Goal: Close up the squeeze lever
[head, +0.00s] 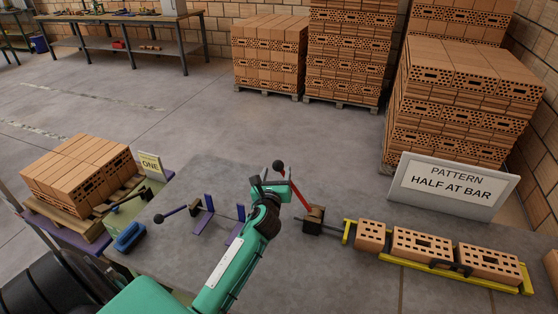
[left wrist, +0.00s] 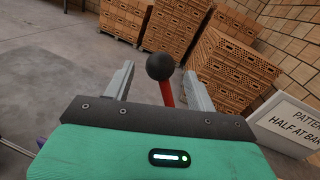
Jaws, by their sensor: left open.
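My right gripper is not in view.
Several bricks (head: 422,245) lie in a row in the yellow frame. Behind stands a sign (head: 452,187) reading "PATTERN HALF AT BAR". A second black-knobbed lever (head: 175,213), purple brackets (head: 206,215) and a blue object (head: 130,237) are left on the grey table (head: 215,175).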

